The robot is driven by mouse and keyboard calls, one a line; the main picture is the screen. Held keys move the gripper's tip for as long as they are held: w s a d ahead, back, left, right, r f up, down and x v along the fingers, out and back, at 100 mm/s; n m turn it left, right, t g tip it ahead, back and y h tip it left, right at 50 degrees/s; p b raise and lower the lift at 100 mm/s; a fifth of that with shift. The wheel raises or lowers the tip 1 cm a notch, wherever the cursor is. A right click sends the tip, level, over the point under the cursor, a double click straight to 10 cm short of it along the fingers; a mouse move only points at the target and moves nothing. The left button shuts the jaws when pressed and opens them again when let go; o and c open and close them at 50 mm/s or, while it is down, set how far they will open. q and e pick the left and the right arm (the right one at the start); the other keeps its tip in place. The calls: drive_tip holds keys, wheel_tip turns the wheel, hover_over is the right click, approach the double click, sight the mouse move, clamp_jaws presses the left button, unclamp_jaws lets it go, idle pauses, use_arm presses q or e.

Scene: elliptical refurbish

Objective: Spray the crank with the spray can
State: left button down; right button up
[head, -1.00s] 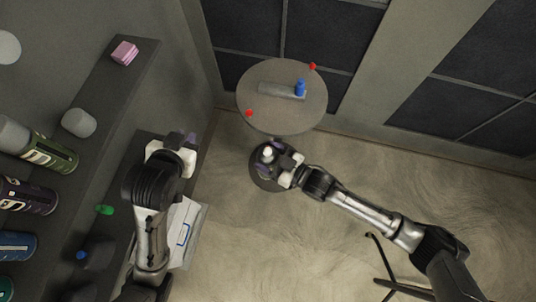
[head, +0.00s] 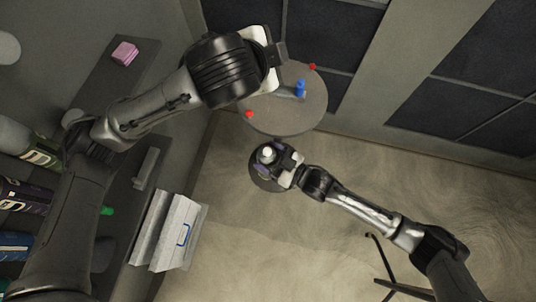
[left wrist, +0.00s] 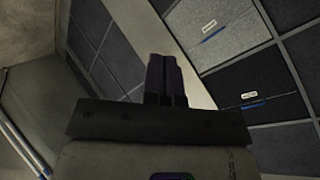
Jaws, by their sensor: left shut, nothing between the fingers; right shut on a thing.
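The crank is a grey bar with an upright blue handle (head: 300,88) on a round table. My left arm now covers part of the grey bar in the head view. My right gripper (head: 282,158) is shut on a spray can with a white top (head: 266,152), in front of and below the round table in the picture. My left gripper (head: 279,52) is beside the table's upper left edge in the head view. Its fingers are shut and empty in the left wrist view (left wrist: 166,80).
The round table (head: 290,122) has two red knobs (head: 249,115) at its rim. A shelf at left holds several bottles and a pink block (head: 125,53). An open grey toolbox (head: 180,232) lies at lower left. Dark wall panels stand behind the table. The floor at lower centre is clear.

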use_arm(q)
drive_tip(key=s+f+m+g+y, duration=0.35)
drive_tip(key=f+g, duration=0.35)
drive_tip(key=f, duration=0.7)
drive_tip(key=m+g, duration=0.5)
drive_tip(key=m, duration=0.2)
hover_over(268, 152)
drive_tip(key=x, duration=0.2)
drive_tip(key=shift+h, duration=0.45)
drive_tip(key=shift+w+a+f, duration=0.1)
drive_tip(key=shift+w+f, duration=0.05)
drive_tip(key=shift+f, duration=0.9)
drive_tip(key=shift+w+a+f, duration=0.15)
drive_tip(key=shift+f, duration=0.9)
drive_tip(key=shift+w+a+f, duration=0.1)
drive_tip(key=shift+w+f, duration=0.05)
drive_tip(key=shift+f, duration=0.95)
drive_tip(key=shift+f, duration=0.7)
drive_tip(key=shift+f, duration=0.6)
drive_tip(key=shift+r, duration=2.55)
